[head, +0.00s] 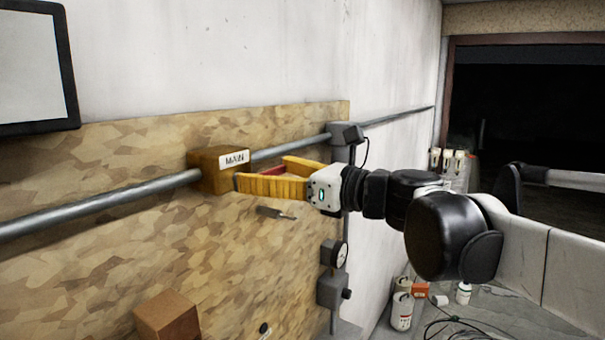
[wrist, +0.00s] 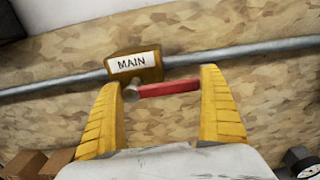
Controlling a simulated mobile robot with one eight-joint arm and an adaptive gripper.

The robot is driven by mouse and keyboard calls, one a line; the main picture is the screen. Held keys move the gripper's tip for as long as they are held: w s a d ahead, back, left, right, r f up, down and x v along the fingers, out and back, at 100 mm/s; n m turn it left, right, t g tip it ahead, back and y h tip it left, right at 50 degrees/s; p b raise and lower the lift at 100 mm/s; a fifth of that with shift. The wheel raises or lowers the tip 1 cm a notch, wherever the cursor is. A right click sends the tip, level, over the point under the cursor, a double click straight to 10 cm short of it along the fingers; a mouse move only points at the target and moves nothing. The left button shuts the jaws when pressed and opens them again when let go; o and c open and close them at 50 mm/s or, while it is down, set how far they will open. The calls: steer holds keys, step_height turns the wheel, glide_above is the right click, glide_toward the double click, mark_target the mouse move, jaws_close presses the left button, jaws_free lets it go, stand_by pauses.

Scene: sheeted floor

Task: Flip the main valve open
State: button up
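The main valve is a brown block (head: 217,171) labelled MAIN on a grey pipe along the board. It also shows in the wrist view (wrist: 150,75). Its red lever (wrist: 170,88) points right, roughly along the pipe, from a round pivot (wrist: 132,94). In the head view only a bit of red (head: 273,170) shows between my fingers. My gripper (wrist: 170,98) has yellow fingers spread wide on either side of the lever. It is open, and the lever lies between the fingers near their tips. I cannot tell whether a finger touches it.
The grey pipe (head: 110,202) runs across the camouflage-patterned board (head: 90,260). A grey box (head: 346,133) sits on the pipe to the right. A gauge (head: 341,255) and a brown box (head: 166,317) are lower down. Bottles and cables lie at lower right.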

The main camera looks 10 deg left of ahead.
steer(key=shift+d, duration=0.15)
steer(key=v, duration=1.2)
steer(key=shift+s, duration=0.1)
